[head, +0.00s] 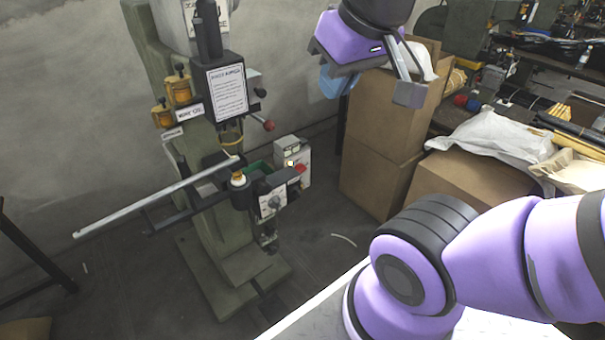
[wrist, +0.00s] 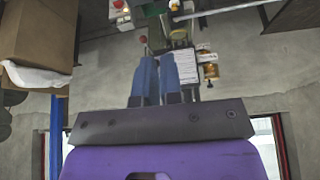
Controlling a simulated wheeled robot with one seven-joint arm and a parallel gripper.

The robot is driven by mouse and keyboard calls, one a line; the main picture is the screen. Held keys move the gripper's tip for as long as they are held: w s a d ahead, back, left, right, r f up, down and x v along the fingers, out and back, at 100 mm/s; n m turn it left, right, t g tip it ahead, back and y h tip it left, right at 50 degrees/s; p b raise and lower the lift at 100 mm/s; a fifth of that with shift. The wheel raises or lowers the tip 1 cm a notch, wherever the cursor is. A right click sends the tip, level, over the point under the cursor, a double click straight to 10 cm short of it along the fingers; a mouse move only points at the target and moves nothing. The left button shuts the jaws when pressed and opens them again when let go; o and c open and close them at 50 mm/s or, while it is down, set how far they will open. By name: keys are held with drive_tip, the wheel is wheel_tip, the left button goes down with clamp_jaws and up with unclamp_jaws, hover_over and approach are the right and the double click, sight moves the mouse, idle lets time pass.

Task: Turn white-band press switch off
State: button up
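A green-grey press (head: 205,215) stands at left in the head view. A switch box with a red part (head: 299,167) is beside its lower head. A panel with a grey knob (head: 271,202) faces me on the front of the press. A pale ring (head: 238,180) sits on a black cylinder; I cannot tell if it is the white band. The switch position is too small to read. My gripper (head: 335,83) is raised, to the right of the press and apart from it. In the wrist view its blue fingers (wrist: 158,80) look shut, with nothing between them.
A long grey bar (head: 150,198) sticks out left from the press. A red ball lever (head: 269,126) and a paper sign (head: 227,92) are on the press head. Cardboard boxes (head: 385,125) stand right of the press. Bare floor lies between the press and the boxes.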

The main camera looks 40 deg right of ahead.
drive_tip(key=o, duration=0.4)
drive_tip(key=shift+w, duration=0.2)
drive_tip(key=shift+c, duration=0.2)
drive_tip(key=o, duration=1)
drive_tip(key=shift+t+h, duration=0.3)
drive_tip(key=shift+t, duration=0.1)
drive_tip(key=w, duration=0.2)
drive_tip(key=w+d, duration=0.1)
drive_tip(key=w, duration=0.3)
drive_tip(key=shift+w+d+r, duration=0.15)
drive_tip(key=shift+d, duration=0.25)
drive_tip(key=shift+c, duration=0.2)
drive_tip(key=n+t, duration=0.1)
drive_tip(key=t, duration=0.7)
hover_over(303, 172)
wheel_tip(303, 172, down, 38)
drive_tip(key=s+f+t, duration=0.1)
drive_tip(key=s+f, duration=0.3)
drive_tip(key=f, duration=0.3)
drive_tip(key=s+f+t+y, duration=0.1)
drive_tip(key=s+f+t, duration=0.15)
drive_tip(key=f, duration=0.45)
drive_tip(key=s+f+t, duration=0.1)
drive_tip(key=s+f, duration=0.3)
drive_tip(key=f, duration=0.3)
drive_tip(key=shift+m+g, duration=0.25)
drive_tip(key=shift+m, duration=0.05)
drive_tip(key=w, duration=1)
drive_tip(key=shift+w+f, duration=0.2)
drive_tip(key=shift+w, duration=0.05)
